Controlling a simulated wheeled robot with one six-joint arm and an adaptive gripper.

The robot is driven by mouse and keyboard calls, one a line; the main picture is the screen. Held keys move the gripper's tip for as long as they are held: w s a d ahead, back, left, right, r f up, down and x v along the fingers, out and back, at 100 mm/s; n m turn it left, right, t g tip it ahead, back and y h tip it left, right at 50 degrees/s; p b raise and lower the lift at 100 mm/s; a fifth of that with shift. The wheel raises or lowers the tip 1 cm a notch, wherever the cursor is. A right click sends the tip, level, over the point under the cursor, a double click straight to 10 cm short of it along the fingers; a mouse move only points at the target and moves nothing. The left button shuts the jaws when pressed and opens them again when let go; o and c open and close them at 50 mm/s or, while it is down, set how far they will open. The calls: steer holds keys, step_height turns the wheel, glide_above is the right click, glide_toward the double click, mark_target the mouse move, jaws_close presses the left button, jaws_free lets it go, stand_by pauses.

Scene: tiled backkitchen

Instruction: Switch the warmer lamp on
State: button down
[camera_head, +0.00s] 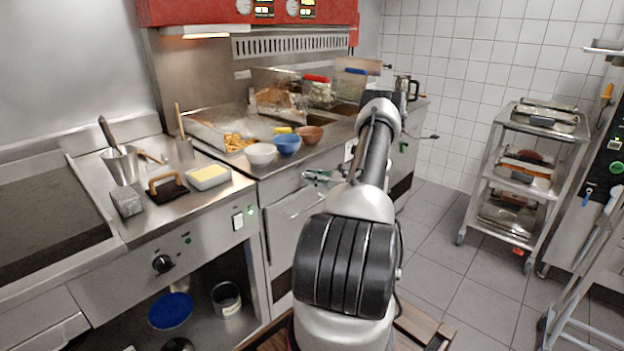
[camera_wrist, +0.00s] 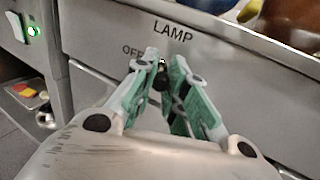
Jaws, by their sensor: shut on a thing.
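The front panel (camera_wrist: 225,45) carries the label LAMP, with OFF below it on the left. A small dark switch (camera_wrist: 160,78) sits under the label, mostly hidden by my fingers. My gripper (camera_wrist: 167,70), with green-padded fingers, is shut on this switch. In the head view my gripper (camera_head: 320,177) is at the counter front below the bowls; the switch cannot be made out there. The warmer lamp (camera_head: 205,36) hangs under the red hood at the upper left, with a warm glow on its underside.
A white bowl (camera_head: 260,153), a blue bowl (camera_head: 287,144) and a brown bowl (camera_head: 309,135) stand near the counter edge above my gripper. A green-lit switch (camera_wrist: 33,30) is on the panel to the left. A wheeled rack (camera_head: 525,180) stands right; the floor between is clear.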

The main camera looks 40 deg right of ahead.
steer(key=c, duration=1.4)
jaws_free()
steer(key=shift+o, duration=0.2)
steer(key=v, duration=1.2)
